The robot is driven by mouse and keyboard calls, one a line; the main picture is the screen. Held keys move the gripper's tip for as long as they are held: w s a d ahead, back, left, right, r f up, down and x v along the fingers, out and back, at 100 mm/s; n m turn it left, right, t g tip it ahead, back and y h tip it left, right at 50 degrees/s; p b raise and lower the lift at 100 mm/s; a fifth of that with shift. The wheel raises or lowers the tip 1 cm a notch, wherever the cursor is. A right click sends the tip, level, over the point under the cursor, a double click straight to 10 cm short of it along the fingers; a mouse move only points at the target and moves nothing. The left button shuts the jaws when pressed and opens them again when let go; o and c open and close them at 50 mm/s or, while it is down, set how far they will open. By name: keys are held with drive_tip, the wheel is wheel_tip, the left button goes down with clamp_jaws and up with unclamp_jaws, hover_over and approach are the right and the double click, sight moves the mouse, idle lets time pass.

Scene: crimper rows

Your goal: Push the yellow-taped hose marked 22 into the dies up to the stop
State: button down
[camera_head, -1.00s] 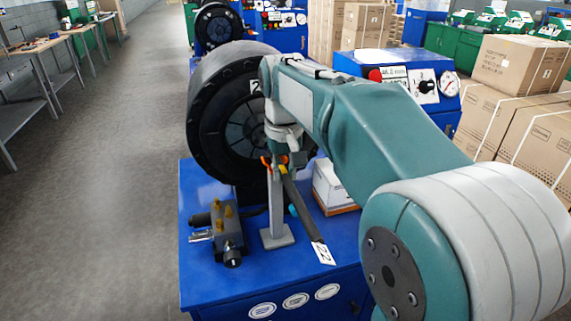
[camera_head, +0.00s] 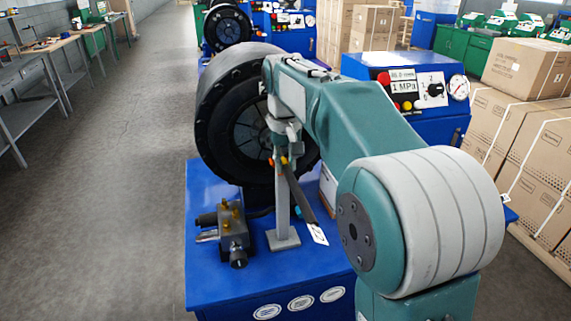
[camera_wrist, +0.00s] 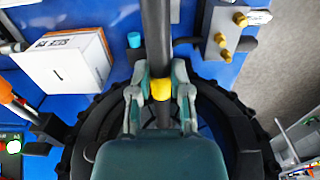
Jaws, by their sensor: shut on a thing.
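My gripper (camera_wrist: 162,92) is shut around a dark hose at its yellow tape (camera_wrist: 162,89). The hose (camera_head: 301,199) slants down toward me in the head view, with a white tag marked 22 (camera_head: 319,235) at its near end. The crimper's black round head (camera_head: 213,128), with the dies (camera_head: 255,126) in its middle, stands just behind my gripper and is partly covered by my arm. In the wrist view, its black ring (camera_wrist: 240,135) lies below and around the gripper. The hose's far end is hidden, so its depth in the dies cannot be told.
A grey stand (camera_head: 283,240) rises beside the hose. A valve block (camera_head: 235,232) with brass fittings sits left on the blue bench (camera_head: 210,280). A white carton (camera_wrist: 72,60) lies opposite. A control box (camera_head: 413,88) stands right. Cardboard boxes (camera_head: 513,145) fill the right; the left floor is clear.

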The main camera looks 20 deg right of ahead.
drive_tip(key=shift+f, duration=0.4)
idle(0.4)
drive_tip(key=shift+c, duration=2.4)
unclamp_jaws()
drive_tip(key=shift+o, duration=0.2)
drive_tip(key=o, duration=0.4)
drive_tip(key=shift+o, duration=0.2)
drive_tip(key=shift+r, duration=3.5)
drive_tip(key=shift+c, duration=0.3)
